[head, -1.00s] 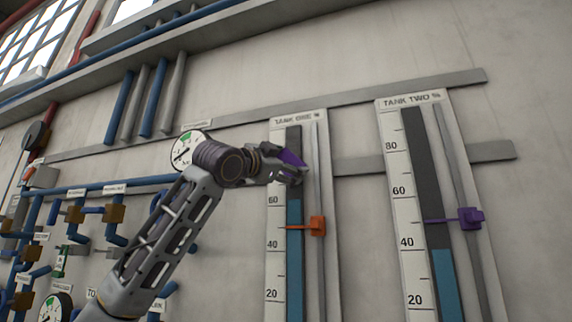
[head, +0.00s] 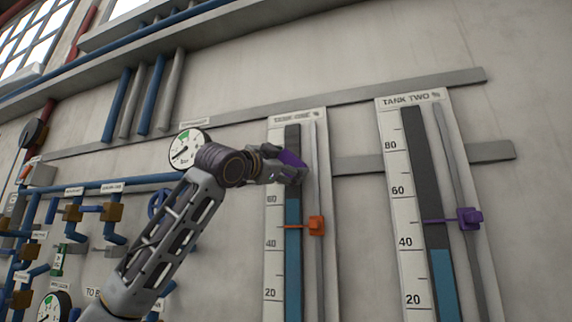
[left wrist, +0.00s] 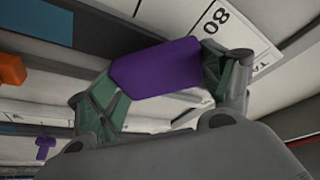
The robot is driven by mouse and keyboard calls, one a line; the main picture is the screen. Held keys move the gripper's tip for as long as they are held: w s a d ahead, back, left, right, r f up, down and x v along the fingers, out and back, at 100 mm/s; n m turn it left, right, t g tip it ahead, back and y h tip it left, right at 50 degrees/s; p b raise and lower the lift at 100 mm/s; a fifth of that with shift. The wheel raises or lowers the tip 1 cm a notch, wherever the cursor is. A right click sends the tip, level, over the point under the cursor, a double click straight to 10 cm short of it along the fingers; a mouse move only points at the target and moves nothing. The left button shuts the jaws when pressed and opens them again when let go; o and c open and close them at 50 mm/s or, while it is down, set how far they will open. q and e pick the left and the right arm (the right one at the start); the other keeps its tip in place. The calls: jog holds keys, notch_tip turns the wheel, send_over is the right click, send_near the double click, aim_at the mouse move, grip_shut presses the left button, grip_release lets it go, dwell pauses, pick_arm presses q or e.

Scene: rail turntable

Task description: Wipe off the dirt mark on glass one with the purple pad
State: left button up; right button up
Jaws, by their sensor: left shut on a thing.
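My left gripper (head: 288,174) is shut on the purple pad (head: 290,158) in front of the upper part of glass one (head: 293,240). Glass one is the TANK ONE gauge tube, blue below and dark above. In the left wrist view my left gripper (left wrist: 162,82) has the pad (left wrist: 152,76) between its two fingers, and the dark tube of glass one (left wrist: 108,34) runs behind it near the 80 mark. I cannot tell whether the pad touches the glass. I see no dirt mark; the pad and gripper hide part of the tube. My right gripper is not in view.
An orange marker (head: 316,226) sits on the rail right of glass one, below my gripper. The TANK TWO gauge (head: 415,150) with a purple marker (head: 469,219) stands further right. A round dial (head: 188,150) and blue pipes (head: 110,187) are on the left.

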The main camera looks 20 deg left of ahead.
aim_at(287, 154)
pick_arm(q)
jog(key=shift+w, duration=0.25)
jog(key=shift+w+p, duration=0.25)
jog(key=shift+p, duration=0.1)
jog(key=shift+r, duration=0.15)
jog(key=shift+r+p, duration=0.85)
jog(key=shift+p, duration=0.15)
jog(key=shift+s+r, duration=0.1)
jog(key=shift+r, duration=0.5)
jog(key=shift+r, duration=0.1)
jog(key=shift+r, duration=1.5)
jog(key=shift+r, duration=0.1)
